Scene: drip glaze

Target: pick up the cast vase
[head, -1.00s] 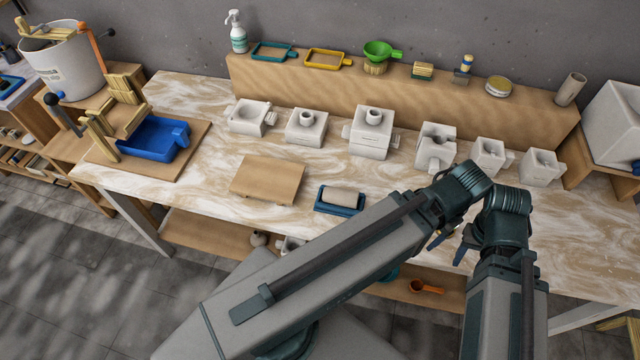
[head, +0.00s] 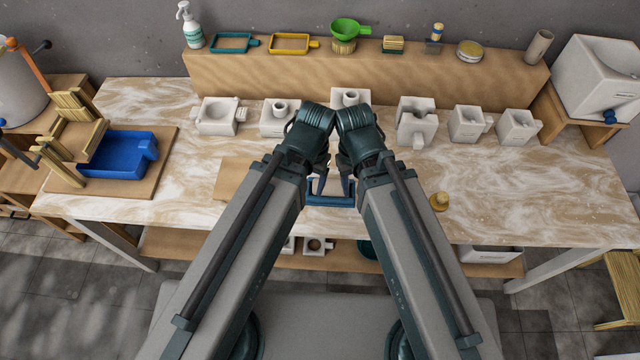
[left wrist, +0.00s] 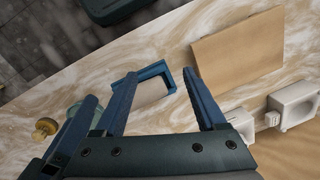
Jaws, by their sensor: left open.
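I cannot pick out a cast vase for certain. Several white blocky moulds stand in a row along the back of the table: a wide one (head: 212,122) at the left, two with round necks, the taller (head: 350,96) partly behind my wrists, and three more (head: 417,124) to the right. My left gripper (head: 318,187) is open and empty above the table front; its spread fingers also show in the left wrist view (left wrist: 160,76). My right gripper (head: 346,187) is close beside it, its jaw gap unclear. Both are in front of the moulds.
A blue tray (head: 330,201) with a pale block lies beneath my grippers. A wooden board (head: 232,180) is left of it, a small tan-topped knob (head: 439,202) right. A shelf (head: 370,78) with tools runs behind. The table's right front is clear.

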